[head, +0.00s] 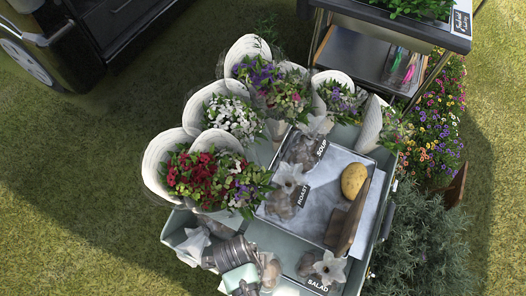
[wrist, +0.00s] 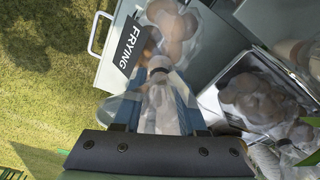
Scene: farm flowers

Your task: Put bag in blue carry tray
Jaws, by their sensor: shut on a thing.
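My gripper (wrist: 158,98) shows at the bottom of the wrist view, with a dark bolted bar and blue finger sides. It is shut on the pale, see-through neck of a bag (wrist: 160,118). Brown potato-like lumps show just ahead of it, by a black FRYING sign (wrist: 124,52); I cannot tell if they belong to the held bag. In the head view my grey wrist is at the lower left of the cart, and the fingertips are hidden. A pale blue-green tray (head: 178,222) with raised walls is at the cart's left; a clear bag top (head: 195,243) shows in it.
A SALAD bag (head: 329,267) lies in front. Paper-wrapped bouquets (head: 194,178) crowd the back left. Grass at left is clear.

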